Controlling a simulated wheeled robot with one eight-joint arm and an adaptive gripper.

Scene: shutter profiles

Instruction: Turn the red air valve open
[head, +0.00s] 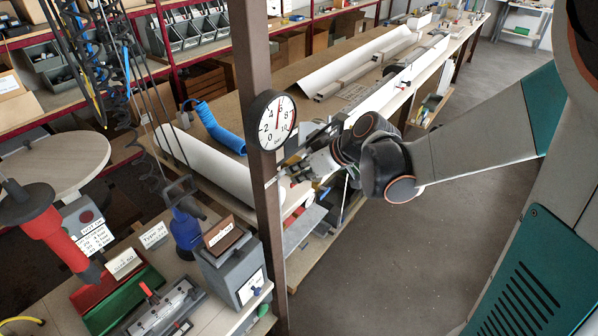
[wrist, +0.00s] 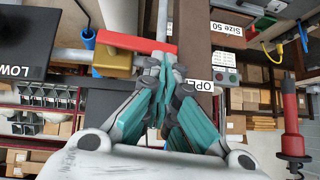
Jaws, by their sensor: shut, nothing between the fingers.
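The red air valve handle (wrist: 137,42) shows near the top of the wrist view, lying nearly level in the picture. It sits over a brass valve body (wrist: 113,62). My gripper (wrist: 163,62) is shut and empty, its fingertips just below the right end of the handle; I cannot tell whether they touch it. An "OPEN" label (wrist: 219,86) is partly covered by my fingers. In the head view my gripper (head: 291,176) is beside the brown post (head: 255,60), and I cannot make out the valve there.
A round pressure gauge (head: 272,120) is on the post just above my gripper. A workbench with a white rolled profile (head: 215,165) stands behind. A red-handled tool (head: 55,235) hangs at the left near a grey box (head: 238,270). The floor at the right is clear.

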